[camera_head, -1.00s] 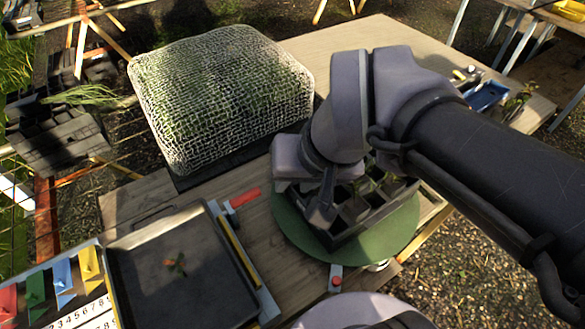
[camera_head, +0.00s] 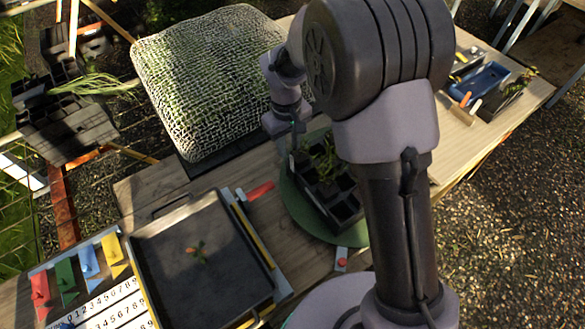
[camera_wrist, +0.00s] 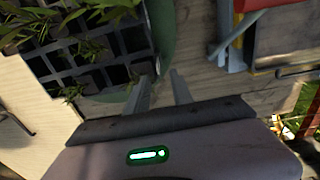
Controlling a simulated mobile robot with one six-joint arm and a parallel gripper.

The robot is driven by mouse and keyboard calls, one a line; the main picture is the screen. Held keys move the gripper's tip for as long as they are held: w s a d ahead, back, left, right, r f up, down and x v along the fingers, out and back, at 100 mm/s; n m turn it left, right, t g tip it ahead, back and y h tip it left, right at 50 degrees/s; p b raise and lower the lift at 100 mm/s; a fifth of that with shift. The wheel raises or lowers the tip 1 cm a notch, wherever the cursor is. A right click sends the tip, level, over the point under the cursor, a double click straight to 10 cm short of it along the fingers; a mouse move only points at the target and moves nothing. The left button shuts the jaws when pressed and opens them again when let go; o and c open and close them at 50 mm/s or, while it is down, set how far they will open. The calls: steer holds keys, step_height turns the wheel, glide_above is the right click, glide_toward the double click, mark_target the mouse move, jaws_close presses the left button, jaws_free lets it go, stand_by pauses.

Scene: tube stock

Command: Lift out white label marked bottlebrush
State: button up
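A black cell tray (camera_head: 345,212) with green seedlings (camera_head: 327,160) stands on a round green turntable (camera_head: 292,203). It also shows at upper left in the wrist view (camera_wrist: 95,77), with several empty cells. My gripper (camera_head: 293,155) is by the tray's far left side in the head view, partly hidden by my arm. In the wrist view my gripper (camera_wrist: 162,75) has its two fingers apart with nothing between them, just beside the tray's edge. I cannot make out a white label marked bottlebrush among the plants; my arm covers part of the tray.
A mesh-covered dome (camera_head: 205,85) stands close behind my gripper. A dark shallow tray (camera_head: 215,275) with a small orange-green plant lies front left, beside coloured tags (camera_head: 88,260) and a number sheet (camera_head: 115,305). A blue tray (camera_head: 485,80) sits at far right.

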mark_target(291, 156)
steer(key=f, duration=0.1)
steer(key=f+b, duration=0.1)
steer(key=f, duration=0.1)
steer(key=f+b, duration=0.1)
steer(key=f, duration=0.1)
steer(key=shift+s+d+f, duration=0.1)
steer(key=shift+d+f, duration=0.15)
steer(key=shift+d, duration=0.1)
steer(key=shift+r, duration=0.1)
jaws_close()
stand_by(0.8)
